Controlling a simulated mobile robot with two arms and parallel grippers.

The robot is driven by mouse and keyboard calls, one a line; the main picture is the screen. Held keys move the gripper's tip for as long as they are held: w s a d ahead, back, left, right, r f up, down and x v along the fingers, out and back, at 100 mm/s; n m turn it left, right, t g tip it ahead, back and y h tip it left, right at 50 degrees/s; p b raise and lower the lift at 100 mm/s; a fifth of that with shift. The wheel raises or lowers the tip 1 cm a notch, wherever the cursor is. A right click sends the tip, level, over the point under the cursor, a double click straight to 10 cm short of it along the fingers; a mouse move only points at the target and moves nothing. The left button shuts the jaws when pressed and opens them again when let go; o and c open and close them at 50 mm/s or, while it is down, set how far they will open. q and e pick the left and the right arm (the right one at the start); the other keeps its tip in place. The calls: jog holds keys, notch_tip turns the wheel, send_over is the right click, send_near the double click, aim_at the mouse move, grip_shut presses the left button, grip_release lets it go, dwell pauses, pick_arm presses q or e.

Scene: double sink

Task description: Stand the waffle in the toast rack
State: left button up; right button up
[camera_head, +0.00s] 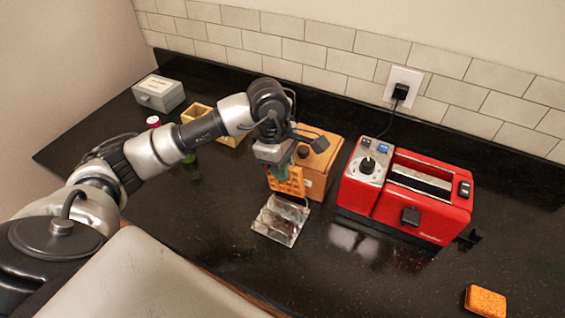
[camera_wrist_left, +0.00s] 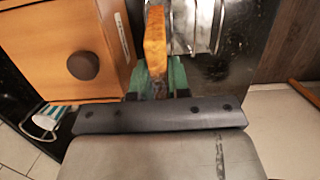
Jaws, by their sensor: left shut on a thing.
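The waffle (camera_head: 287,182) is an orange-brown grid slab, held upright below my left gripper (camera_head: 277,163). In the left wrist view the waffle (camera_wrist_left: 155,42) shows edge-on between the green fingertips of my left gripper (camera_wrist_left: 158,88), which is shut on it. The toast rack (camera_head: 281,220) is a shiny metal rack on the dark counter, just in front of and below the waffle. In the left wrist view the rack (camera_wrist_left: 197,28) lies right beside the waffle; I cannot tell whether they touch. My right gripper is not in view.
A wooden box with a dark knob (camera_head: 320,165) stands close behind the waffle. A red toaster (camera_head: 420,195) is to its right, plugged into a wall outlet (camera_head: 402,88). An orange sponge-like block (camera_head: 485,301) lies front right. A grey box (camera_head: 158,93) stands back left.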

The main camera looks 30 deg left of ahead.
aim_at(282, 190)
pick_arm(q)
jog(key=shift+f+b, duration=0.45)
jog(key=shift+f, duration=1.45)
jog(key=shift+f+b, duration=0.95)
jog(key=shift+b, duration=0.3)
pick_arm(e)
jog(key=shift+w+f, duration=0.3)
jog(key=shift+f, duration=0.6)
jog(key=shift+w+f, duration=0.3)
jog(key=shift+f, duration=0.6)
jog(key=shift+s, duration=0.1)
pick_arm(q)
jog(key=o, duration=1.1)
jog(key=shift+r, duration=0.1)
jog(key=shift+r+p, duration=2.15)
jog(key=shift+r, duration=2.3)
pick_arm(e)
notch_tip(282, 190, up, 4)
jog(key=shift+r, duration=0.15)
